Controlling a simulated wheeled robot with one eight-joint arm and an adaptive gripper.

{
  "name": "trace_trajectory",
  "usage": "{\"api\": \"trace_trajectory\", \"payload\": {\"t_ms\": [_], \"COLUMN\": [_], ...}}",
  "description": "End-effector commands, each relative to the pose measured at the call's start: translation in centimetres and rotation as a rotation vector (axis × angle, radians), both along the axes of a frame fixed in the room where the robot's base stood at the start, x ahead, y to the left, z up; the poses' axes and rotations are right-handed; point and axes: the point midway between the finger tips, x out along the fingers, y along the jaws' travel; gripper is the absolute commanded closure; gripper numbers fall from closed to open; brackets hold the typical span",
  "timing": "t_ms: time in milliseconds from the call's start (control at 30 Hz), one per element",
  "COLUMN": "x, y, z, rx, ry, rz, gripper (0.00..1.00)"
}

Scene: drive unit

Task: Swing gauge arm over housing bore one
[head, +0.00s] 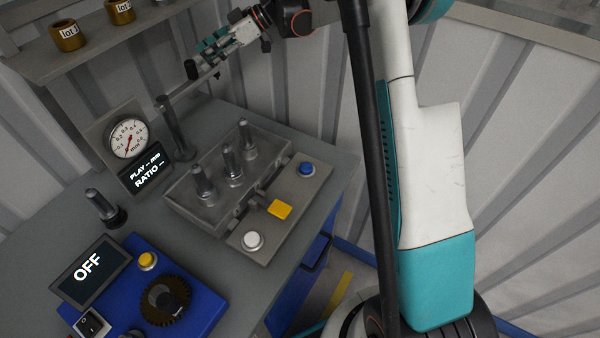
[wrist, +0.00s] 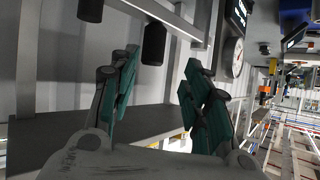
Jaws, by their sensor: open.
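The gauge arm (head: 182,90) is a thin grey bar reaching up and right from a dark post (head: 172,122) behind the housing. A dark upright knob (head: 191,69) stands by the bar; a black cylinder that looks like it shows in the wrist view (wrist: 154,44). My gripper (head: 203,62) is open with teal fingers, close by the knob at the bar's outer end. In the wrist view its fingertips (wrist: 160,75) are apart, with the cylinder just beyond; contact is not clear. The clear-walled housing (head: 180,197) holds several metal pins. Which bore is one is not readable.
A dial gauge (head: 127,138) and a PLAY/RATIO display (head: 146,170) stand left of the housing. A blue unit (head: 200,303) reads OFF. A shelf (head: 60,58) holds brass parts.

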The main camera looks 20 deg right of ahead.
Motion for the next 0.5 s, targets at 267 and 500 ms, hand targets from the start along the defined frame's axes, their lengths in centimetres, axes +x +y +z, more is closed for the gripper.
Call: {"api": "trace_trajectory", "payload": {"t_ms": [267, 500], "x": [-2.9, -5.5], "y": [0.3, 0.4], "z": [0.7, 1.2], "rx": [-0.069, -0.124], "ry": [0.091, 0.161], "rz": [-0.088, -0.169], "gripper": [0.56, 0.56]}}
